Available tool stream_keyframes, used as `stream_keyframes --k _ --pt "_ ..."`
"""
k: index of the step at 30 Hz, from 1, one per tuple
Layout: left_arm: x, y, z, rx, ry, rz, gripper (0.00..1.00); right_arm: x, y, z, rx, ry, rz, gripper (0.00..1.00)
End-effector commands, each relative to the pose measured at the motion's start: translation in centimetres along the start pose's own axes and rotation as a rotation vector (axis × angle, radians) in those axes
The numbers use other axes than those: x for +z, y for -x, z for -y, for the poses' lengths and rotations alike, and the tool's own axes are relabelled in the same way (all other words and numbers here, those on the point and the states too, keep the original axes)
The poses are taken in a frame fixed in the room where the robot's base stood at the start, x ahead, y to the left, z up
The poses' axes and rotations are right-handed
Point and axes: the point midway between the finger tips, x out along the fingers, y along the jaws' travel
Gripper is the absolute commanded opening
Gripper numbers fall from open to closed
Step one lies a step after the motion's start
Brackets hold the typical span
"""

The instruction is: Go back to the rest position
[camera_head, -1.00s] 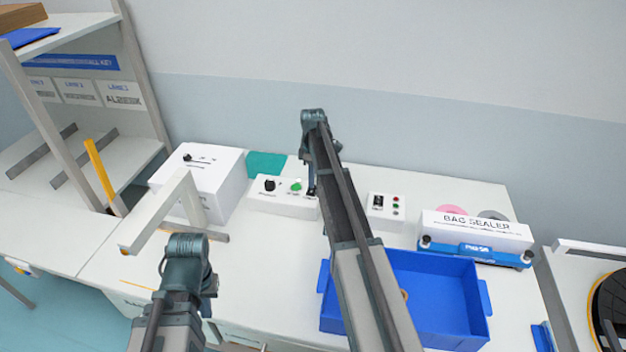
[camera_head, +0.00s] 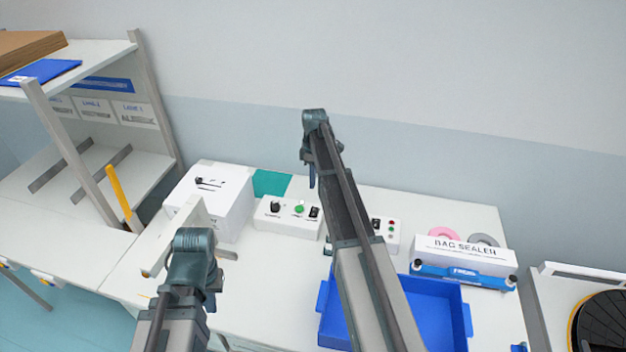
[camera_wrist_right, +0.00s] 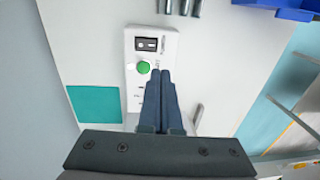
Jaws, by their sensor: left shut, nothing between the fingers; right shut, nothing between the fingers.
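My right gripper (camera_head: 311,182) is shut and empty. It hangs above the table, over a white control box (camera_head: 287,217) with a black knob, a green button and a black switch. In the right wrist view its closed fingertips (camera_wrist_right: 161,74) point at the box (camera_wrist_right: 150,85), close beside the green button (camera_wrist_right: 144,67) in the picture. A gap shows between fingertips and box in the head view. My left gripper (camera_head: 213,299) is shut and empty, low at the front left, in front of a white angled bracket (camera_head: 172,240).
A white box (camera_head: 210,200) and a teal pad (camera_head: 271,183) stand at the back. A blue bin (camera_head: 466,320), a second switch box (camera_head: 388,236) and a bag sealer (camera_head: 463,256) stand to the right. A shelf rack (camera_head: 160,110) rises at the left.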

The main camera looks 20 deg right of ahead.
Motion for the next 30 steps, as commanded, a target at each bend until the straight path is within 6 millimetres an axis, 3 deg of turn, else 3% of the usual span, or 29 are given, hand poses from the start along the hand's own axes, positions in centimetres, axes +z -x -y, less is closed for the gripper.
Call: stream_keyframes --k 13,17,20,25,30 --pt "0.0 0.0 0.0 0.0 0.0 0.0 0.0 0.0 0.0 0.0 0.0 0.0 0.0 0.0" --pt "0.0 -0.5 -0.1 0.0 0.0 0.0 0.0 -0.8 -0.7 2.0 0.002 -0.017 0.006 0.0" --pt "-0.1 -1.4 -0.1 0.0 -0.001 0.0 0.0 -2.5 -2.0 6.8 0.01 -0.066 0.019 0.0" --pt "-0.2 -3.6 -0.3 0.0 -0.002 0.0 0.0 -5.2 -5.2 18.5 0.043 -0.217 0.051 0.0" --pt "-0.3 -5.5 -0.5 -0.001 -0.004 0.0 0.0 -5.4 -8.0 29.5 0.09 -0.38 0.067 0.0"
